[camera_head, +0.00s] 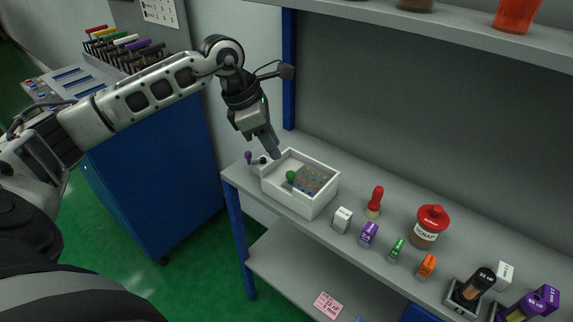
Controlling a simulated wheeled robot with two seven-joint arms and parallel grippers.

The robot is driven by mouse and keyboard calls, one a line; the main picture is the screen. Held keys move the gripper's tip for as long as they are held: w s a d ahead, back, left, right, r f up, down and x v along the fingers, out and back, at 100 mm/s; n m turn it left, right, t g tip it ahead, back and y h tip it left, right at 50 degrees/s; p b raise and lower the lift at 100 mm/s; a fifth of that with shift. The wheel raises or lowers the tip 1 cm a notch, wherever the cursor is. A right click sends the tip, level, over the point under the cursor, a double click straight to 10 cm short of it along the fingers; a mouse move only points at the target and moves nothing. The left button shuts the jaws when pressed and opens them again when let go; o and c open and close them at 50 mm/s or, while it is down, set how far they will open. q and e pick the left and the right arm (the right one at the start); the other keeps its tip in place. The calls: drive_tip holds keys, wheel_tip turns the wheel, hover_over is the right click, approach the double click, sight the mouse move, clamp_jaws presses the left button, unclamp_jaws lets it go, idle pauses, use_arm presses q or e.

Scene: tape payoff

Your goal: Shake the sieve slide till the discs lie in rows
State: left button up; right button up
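A white open box (322,197) stands on the grey shelf near its left end. Inside it lies a flat plate (312,180) with small coloured dots, probably the sieve slide with discs; the dots are too small to tell whether they lie in rows. A green ball-shaped knob (291,176) is at the plate's left side. My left gripper (271,150) points down at the box's back left corner, close to the rim. I cannot tell whether it touches the box or whether its fingers are apart. My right gripper is not in view.
A purple-knobbed piece (248,156) sits left of the box. To the right stand a red-topped bulb (375,201), a scrap jar (430,227), small labelled blocks and bottles. An upper shelf (470,33) overhangs the back. A blue cabinet (150,165) stands left.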

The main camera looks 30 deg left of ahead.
sight(289, 173)
use_arm(q)
drive_tip(key=x, duration=0.8)
drive_tip(key=shift+p, duration=0.4)
drive_tip(key=shift+c, duration=0.2)
clamp_jaws()
